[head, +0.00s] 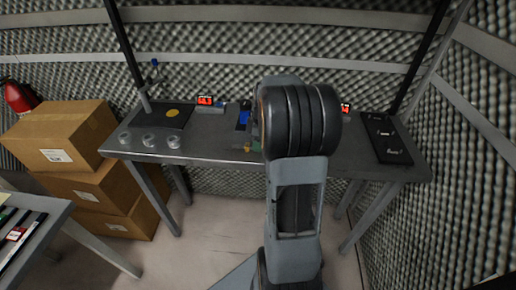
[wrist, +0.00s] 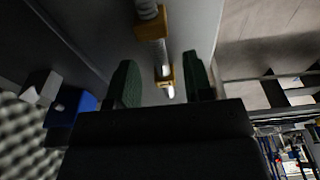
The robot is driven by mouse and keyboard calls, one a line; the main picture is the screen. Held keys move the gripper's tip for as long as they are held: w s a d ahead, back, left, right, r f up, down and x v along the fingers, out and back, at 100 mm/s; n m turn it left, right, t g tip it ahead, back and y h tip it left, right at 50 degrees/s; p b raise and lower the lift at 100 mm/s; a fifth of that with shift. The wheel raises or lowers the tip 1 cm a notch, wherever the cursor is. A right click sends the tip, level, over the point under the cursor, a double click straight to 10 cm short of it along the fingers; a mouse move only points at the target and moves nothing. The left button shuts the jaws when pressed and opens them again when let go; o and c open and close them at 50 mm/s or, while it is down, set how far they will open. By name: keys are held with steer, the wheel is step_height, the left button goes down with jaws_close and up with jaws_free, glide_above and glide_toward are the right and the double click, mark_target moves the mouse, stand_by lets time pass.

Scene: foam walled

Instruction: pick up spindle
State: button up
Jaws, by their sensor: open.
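The spindle (wrist: 160,52) is a metallic, ribbed shaft in the wrist view. It passes through yellow-orange holders (wrist: 153,20) above a grey surface and runs off the top edge. My gripper (wrist: 159,68) is open, with dark green fingers on either side of the spindle's near end in the picture. No contact shows, and I cannot tell the depth between them. In the head view my arm hides the gripper and most of the spindle; a small yellow piece (head: 247,148) shows beside the arm near the table's front edge.
The grey table (head: 215,150) carries metal discs (head: 149,141) at left, a dark plate (head: 172,116), red displays (head: 206,99) and a black panel (head: 385,138) at right. A blue block (wrist: 70,106) lies left of my gripper. Cardboard boxes (head: 62,130) stand left of the table.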

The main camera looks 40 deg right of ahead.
steer(key=shift+w+f, duration=0.1)
steer(key=shift+f, duration=1)
steer(key=shift+c, duration=0.2)
jaws_close()
